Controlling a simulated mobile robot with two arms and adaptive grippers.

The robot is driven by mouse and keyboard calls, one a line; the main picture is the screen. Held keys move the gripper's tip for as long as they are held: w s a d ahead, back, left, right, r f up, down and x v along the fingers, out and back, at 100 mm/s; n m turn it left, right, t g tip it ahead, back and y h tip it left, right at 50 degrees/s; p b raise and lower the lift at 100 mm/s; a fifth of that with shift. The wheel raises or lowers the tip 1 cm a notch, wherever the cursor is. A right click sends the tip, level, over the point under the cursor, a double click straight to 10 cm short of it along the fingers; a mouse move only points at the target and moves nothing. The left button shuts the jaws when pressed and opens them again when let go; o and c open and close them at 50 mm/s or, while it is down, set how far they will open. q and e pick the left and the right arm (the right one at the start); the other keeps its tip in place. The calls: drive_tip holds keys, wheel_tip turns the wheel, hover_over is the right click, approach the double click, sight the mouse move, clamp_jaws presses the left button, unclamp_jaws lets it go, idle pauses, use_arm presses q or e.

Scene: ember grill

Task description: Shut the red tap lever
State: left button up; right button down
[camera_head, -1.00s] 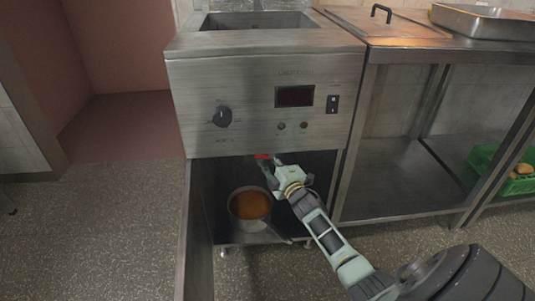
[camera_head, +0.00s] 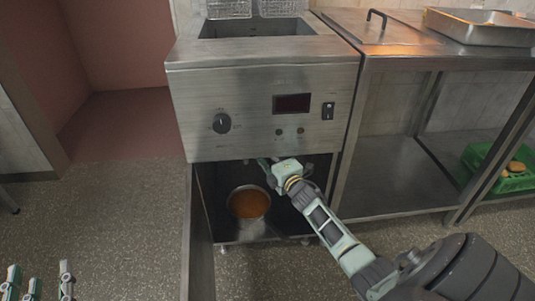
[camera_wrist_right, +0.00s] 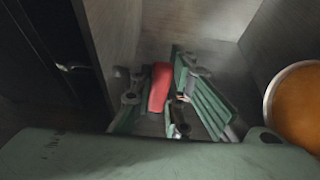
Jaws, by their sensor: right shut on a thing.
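The red tap lever (camera_wrist_right: 159,87) shows in the right wrist view between the two fingers of my right gripper (camera_wrist_right: 157,98), which is shut on it. In the head view this gripper (camera_head: 266,164) reaches into the open cabinet under the steel fryer (camera_head: 262,90); the lever is hidden there. The tap body cannot be made out. My left gripper (camera_head: 48,281) shows only by its fingertips at the bottom left of the head view, apart and empty, over the floor.
A pot of orange-brown liquid (camera_head: 249,203) stands inside the cabinet; its rim also shows in the right wrist view (camera_wrist_right: 268,100). The cabinet door (camera_head: 200,240) stands open on the left. A steel table (camera_head: 400,180) and a green crate (camera_head: 512,180) are to the right.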

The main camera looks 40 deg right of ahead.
idle(0.3)
drive_tip(key=c, duration=1.7)
unclamp_jaws()
drive_tip(key=shift+a, duration=0.1)
drive_tip(key=s, duration=0.4)
drive_tip(key=s+a, duration=0.1)
drive_tip(key=s, duration=0.7)
drive_tip(key=shift+a+r, duration=0.1)
drive_tip(key=shift+a, duration=0.3)
drive_tip(key=shift+w, duration=0.1)
